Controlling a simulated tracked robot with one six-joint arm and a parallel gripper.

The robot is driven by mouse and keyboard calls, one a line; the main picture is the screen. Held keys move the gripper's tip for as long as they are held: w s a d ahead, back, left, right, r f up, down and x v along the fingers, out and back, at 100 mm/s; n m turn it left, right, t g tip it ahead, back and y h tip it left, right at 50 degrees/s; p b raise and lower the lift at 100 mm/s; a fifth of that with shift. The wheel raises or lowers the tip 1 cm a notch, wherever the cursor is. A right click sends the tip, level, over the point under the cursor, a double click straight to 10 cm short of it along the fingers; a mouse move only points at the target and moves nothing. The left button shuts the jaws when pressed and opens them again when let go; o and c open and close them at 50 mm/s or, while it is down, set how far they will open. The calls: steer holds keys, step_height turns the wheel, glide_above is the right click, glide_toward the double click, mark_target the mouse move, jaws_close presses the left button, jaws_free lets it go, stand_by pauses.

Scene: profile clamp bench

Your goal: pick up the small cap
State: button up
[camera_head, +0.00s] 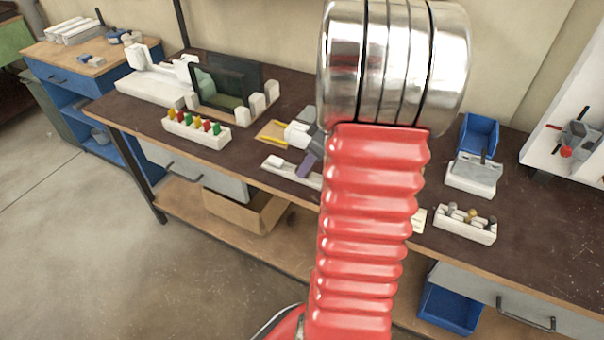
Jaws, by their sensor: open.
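I cannot make out the small cap for certain. A white block (464,231) on the bench at right holds small round-topped pieces, a gold one (472,213) between grey ones (491,221); they are too small to tell whether one is the cap. A low white fixture (291,172) lies at the bench's front edge left of my arm, partly hidden by it. My red ribbed arm with its metal section fills the middle of the view and hides the bench behind it. My gripper does not show.
The dark bench top (540,200) carries a white rack of coloured pieces (197,130), a dark framed screen (228,85), a blue bin (479,137) and a white box (474,176). A cardboard box (245,210) sits on the lower shelf. Floor at left is clear.

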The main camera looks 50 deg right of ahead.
steer(key=shift+x, duration=1.2)
steer(key=shift+c, duration=0.6)
jaws_close()
